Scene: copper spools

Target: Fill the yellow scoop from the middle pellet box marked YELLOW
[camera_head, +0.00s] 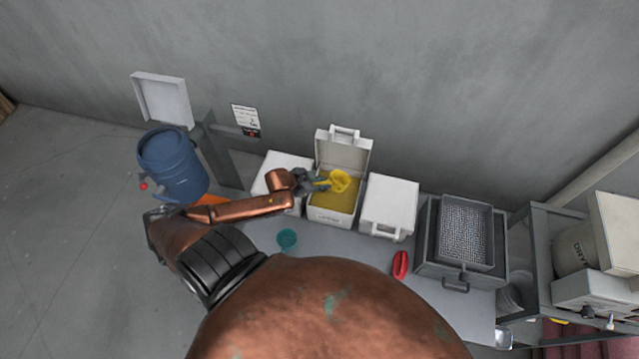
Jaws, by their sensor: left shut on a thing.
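The middle pellet box (331,219) stands open on the grey table, with its white lid (343,151) raised at the back and yellow pellets (334,202) inside. The yellow scoop (340,180) is over the upper part of the box opening. My left gripper (321,182) reaches in from the left and is shut on the scoop's handle, which its fingers mostly hide. I cannot tell whether the scoop touches the pellets or holds any. My right gripper is not in view.
Closed white boxes stand left (283,161) and right (390,203) of the open one. A teal scoop (287,239) and a red scoop (400,264) lie on the table (345,246). A mesh tray (465,235) stands right, a blue barrel (172,165) left.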

